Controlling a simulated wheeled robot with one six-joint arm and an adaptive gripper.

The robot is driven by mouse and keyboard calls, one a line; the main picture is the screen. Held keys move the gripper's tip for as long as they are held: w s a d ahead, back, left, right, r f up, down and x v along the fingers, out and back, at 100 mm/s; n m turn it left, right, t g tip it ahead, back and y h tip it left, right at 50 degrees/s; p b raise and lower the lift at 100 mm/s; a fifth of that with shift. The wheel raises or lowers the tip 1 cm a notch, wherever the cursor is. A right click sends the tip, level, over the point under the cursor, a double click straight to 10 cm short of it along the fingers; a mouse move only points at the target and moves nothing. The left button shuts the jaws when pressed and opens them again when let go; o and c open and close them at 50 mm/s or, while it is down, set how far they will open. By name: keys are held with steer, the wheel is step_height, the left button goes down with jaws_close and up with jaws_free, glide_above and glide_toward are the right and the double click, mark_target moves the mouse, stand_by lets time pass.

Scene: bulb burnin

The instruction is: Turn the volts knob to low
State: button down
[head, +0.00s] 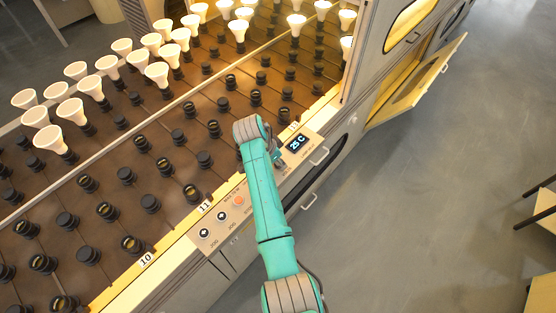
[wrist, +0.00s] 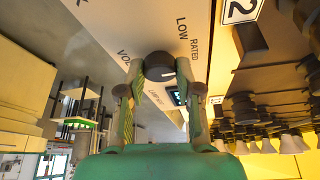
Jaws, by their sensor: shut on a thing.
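The volts knob (wrist: 160,65) is a dark round knob on the light control panel (wrist: 125,25), seen in the wrist view. The labels LOW and RATED are printed beside it, and part of VOLTS shows to its left. My gripper (wrist: 159,78) is shut on the knob, one finger on each side. Which label the knob points to cannot be made out. In the head view my gripper (head: 278,160) is at the panel, mostly hidden behind my arm, and the knob is hidden.
A display (head: 297,143) reading 25 C sits on the panel near my gripper. Jog buttons (head: 205,232) and an orange button (head: 239,201) are left of my arm. Behind is a rack of sockets (head: 185,140) with several lit bulbs (head: 157,72).

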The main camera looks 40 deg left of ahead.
steer(key=n+y, duration=0.1)
steer(key=n, duration=0.2)
steer(key=shift+d+n+y, duration=0.1)
steer(key=shift+n+y, duration=0.2)
steer(key=shift+n, duration=0.1)
steer(key=shift+n+y, duration=0.7)
steer(key=shift+n, duration=1.2)
steer(key=c, duration=0.8)
jaws_free()
steer(key=shift+o, duration=0.2)
steer(key=v, duration=1.2)
